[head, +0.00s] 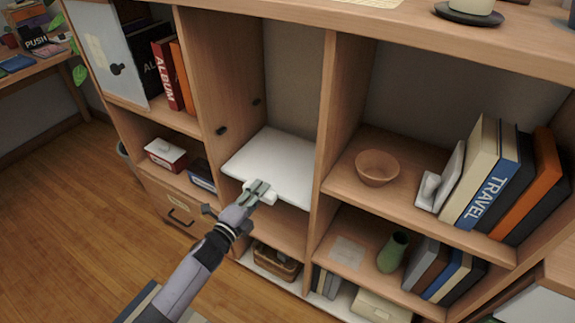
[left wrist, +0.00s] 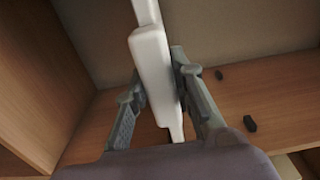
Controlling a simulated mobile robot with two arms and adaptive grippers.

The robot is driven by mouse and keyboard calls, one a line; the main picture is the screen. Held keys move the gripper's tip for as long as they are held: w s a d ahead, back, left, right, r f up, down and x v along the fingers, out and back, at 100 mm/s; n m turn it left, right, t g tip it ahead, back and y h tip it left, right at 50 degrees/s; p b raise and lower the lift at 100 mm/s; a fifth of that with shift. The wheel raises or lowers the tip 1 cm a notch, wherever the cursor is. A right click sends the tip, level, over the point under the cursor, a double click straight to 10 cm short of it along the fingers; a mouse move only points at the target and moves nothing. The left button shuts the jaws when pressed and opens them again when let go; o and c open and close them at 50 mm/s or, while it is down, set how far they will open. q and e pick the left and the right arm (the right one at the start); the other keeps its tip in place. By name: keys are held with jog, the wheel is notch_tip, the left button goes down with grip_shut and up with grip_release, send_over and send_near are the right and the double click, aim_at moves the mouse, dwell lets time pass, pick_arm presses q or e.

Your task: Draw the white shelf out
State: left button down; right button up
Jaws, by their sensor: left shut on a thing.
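The white shelf (head: 278,158) is a flat white board lying in the middle compartment of the wooden bookcase. A white grip at its front edge sits in my left gripper (head: 260,190), which is shut on it. In the left wrist view the white shelf (left wrist: 152,62) shows edge-on between the two fingers of my left gripper (left wrist: 156,75). The part of the grip under the fingers is hidden. My right gripper is not in view.
Dark pegs (head: 222,130) stick out of the compartment's left wall. A brown bowl (head: 377,166) and several books (head: 488,180) stand in the right compartment. A basket (head: 276,262) is below the shelf. Wooden floor (head: 75,225) lies open at the left.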

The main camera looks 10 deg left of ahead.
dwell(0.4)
pick_arm(q)
jog(key=shift+r, duration=0.15)
jog(key=shift+r, duration=0.1)
